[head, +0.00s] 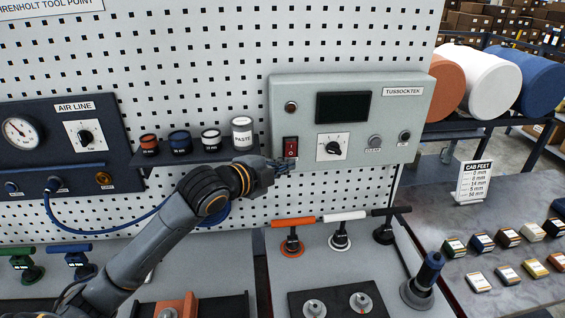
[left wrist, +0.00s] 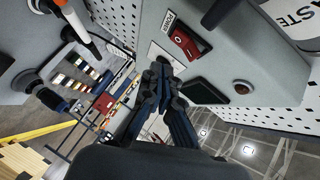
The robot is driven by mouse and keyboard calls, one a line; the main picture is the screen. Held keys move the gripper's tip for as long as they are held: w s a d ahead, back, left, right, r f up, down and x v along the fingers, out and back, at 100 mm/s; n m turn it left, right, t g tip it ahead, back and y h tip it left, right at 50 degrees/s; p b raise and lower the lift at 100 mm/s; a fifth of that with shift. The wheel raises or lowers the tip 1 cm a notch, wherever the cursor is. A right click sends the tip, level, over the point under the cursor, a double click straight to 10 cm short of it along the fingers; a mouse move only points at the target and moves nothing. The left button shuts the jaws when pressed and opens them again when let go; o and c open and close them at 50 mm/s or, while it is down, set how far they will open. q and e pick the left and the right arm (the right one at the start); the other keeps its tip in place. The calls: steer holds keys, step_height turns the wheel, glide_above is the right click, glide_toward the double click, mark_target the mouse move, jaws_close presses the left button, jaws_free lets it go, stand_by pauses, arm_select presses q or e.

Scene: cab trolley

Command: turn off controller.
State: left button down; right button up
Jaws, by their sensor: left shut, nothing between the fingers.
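The controller (head: 408,112) is a pale grey box labelled TUSSOCKTEK on the pegboard, with a dark screen (head: 343,106). Its red rocker switch (head: 290,146) sits at the lower left of the front, beside a dial (head: 333,148). In the left wrist view the red switch (left wrist: 186,42) shows close by, under a label reading POWER. My left gripper (head: 284,166) is shut and empty, just below the switch. In the left wrist view its fingertips (left wrist: 163,64) lie beside the switch; I cannot tell whether they touch the panel. My right gripper is not in view.
A shelf of small tins and a paste can (head: 242,133) stands left of the controller, close above my left arm. An air line panel (head: 60,145) is further left. Coloured T-handled tools (head: 292,240) stand on the bench below.

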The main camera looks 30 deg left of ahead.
arm_select(q)
steer(key=s+a+b, duration=0.1)
steer(key=s+b, duration=0.3)
steer(key=s, duration=0.5)
steer(key=shift+s+a+r, duration=0.15)
steer(key=shift+s+a, duration=0.1)
steer(key=shift+s, duration=0.05)
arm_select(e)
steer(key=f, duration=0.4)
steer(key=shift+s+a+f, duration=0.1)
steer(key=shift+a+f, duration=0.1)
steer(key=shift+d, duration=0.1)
